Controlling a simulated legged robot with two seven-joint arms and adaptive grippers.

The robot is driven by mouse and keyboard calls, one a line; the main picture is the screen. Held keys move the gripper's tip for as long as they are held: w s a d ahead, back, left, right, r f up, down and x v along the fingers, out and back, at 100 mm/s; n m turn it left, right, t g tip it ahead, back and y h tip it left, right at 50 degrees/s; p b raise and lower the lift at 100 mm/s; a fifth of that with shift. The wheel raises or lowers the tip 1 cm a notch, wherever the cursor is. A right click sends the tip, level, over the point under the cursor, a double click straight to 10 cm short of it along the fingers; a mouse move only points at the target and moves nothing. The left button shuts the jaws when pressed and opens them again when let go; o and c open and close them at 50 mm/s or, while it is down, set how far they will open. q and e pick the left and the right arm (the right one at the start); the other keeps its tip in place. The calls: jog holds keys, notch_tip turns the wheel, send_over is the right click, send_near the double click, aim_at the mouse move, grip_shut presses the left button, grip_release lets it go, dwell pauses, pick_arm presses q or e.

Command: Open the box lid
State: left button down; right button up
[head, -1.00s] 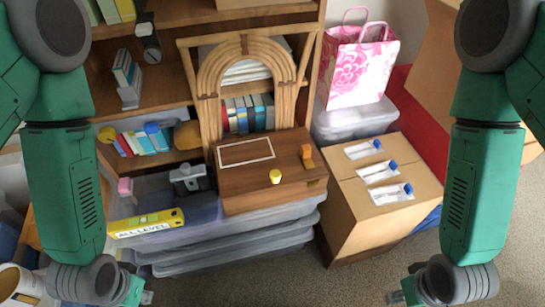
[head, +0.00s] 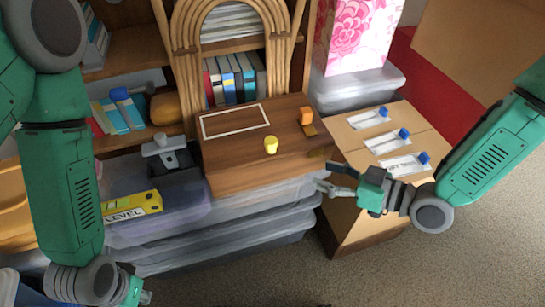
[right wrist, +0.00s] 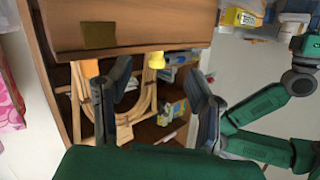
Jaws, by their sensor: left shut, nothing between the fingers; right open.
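A brown wooden box (head: 222,160) stands on stacked clear plastic bins, its lid down. A white outlined rectangle (head: 235,121), a yellow knob (head: 271,145) and an orange piece (head: 306,115) are on its top. My right gripper (head: 327,178) is open and empty, just off the box's front right side. In the right wrist view, the box (right wrist: 160,22) with its brass plate (right wrist: 98,36) lies beyond the open fingers (right wrist: 155,95); contact cannot be told. My left gripper (head: 146,297) is shut and empty at the bottom edge, away from the box.
A cardboard box (head: 352,220) with several blue-capped packets stands right of the wooden box. A yellow level (head: 132,207) and a grey device (head: 168,154) lie on the clear bins (head: 215,240) to the left. A wooden arch (head: 184,60) stands behind. Carpet in front is clear.

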aim_at(271, 139)
jog(key=w+a+n+y+b, duration=0.1)
jog(key=w+a, duration=0.1)
jog(key=a, duration=0.2)
jog(key=w+a+r+n+y+b, duration=0.1)
jog(key=w+a+b, duration=0.1)
jog(key=w+a, duration=0.1)
jog(key=w+a+r+y+b, duration=0.1)
jog(key=w+a+b, duration=0.1)
jog(key=a, duration=0.3)
jog(key=shift+w+a+r+n, duration=0.1)
jog(key=shift+w+r+n, duration=0.1)
jog(key=shift+w+n, duration=0.3)
pick_arm(q)
notch_tip(271, 139, down, 6)
jog(key=shift+w+f, duration=0.15)
jog(key=shift+w, duration=0.1)
pick_arm(e)
jog(key=shift+w, duration=0.1)
grip_shut()
pick_arm(q)
jog(key=shift+a, duration=0.1)
pick_arm(e)
jog(key=shift+r, duration=0.1)
